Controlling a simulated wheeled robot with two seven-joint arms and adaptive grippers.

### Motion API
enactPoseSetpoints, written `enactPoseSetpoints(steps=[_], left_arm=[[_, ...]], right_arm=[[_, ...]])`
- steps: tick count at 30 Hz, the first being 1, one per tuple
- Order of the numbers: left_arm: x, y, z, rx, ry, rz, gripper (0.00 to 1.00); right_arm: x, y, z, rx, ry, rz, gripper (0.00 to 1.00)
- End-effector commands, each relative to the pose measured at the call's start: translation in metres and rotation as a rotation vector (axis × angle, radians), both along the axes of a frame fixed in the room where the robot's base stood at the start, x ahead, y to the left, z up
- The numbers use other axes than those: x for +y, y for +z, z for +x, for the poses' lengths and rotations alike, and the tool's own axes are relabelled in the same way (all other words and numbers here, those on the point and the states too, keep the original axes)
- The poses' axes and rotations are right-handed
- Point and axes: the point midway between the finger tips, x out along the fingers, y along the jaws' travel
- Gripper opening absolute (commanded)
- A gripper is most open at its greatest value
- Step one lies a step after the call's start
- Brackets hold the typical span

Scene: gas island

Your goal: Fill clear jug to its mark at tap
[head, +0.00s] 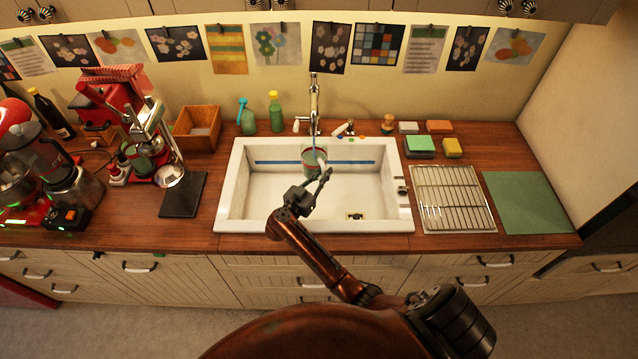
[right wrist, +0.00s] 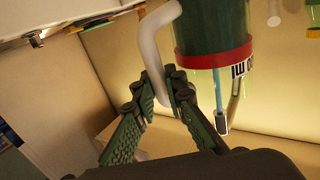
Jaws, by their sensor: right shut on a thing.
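The clear jug (head: 309,160) is in the sink (head: 225,190), under the tap (head: 314,100). It looks greenish in the head view. My right gripper (head: 325,178) is at the jug's near right side. In the right wrist view, its fingers (right wrist: 165,95) are shut around the pale handle (right wrist: 152,50) of the jug (right wrist: 212,30). A red band runs around the jug, with dark green above it and a clearer part below. Some dark lettering shows by the band. I cannot tell the water level or whether water is running. My left gripper is out of view.
Bottles (head: 276,112) stand behind the sink at the left, and sponges (head: 420,146) lie at the right. A wire rack (head: 452,198) and green mat (head: 526,203) lie right of the sink. A coffee machine (head: 150,145) and wooden box (head: 197,130) stand left. The sink floor has free room.

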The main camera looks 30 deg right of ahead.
Motion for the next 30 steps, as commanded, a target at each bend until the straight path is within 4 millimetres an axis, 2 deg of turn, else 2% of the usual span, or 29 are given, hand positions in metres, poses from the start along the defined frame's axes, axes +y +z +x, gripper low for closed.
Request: enactPoseSetpoints(steps=[1, 3, 18, 24, 30], left_arm=[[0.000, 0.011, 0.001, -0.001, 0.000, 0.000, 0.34], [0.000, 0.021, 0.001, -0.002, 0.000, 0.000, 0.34], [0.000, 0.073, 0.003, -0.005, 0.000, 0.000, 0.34], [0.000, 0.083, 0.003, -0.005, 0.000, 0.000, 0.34], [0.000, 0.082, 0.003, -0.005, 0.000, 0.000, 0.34]], right_arm=[[0.003, 0.007, -0.005, -0.002, 0.001, 0.000, 0.00], [0.007, 0.008, -0.013, -0.004, 0.001, -0.001, 0.00], [0.032, 0.007, -0.069, -0.002, 0.002, 0.000, 0.00], [0.038, 0.005, -0.082, -0.005, 0.001, -0.001, 0.00], [0.039, 0.003, -0.084, -0.006, 0.001, -0.001, 0.00]])
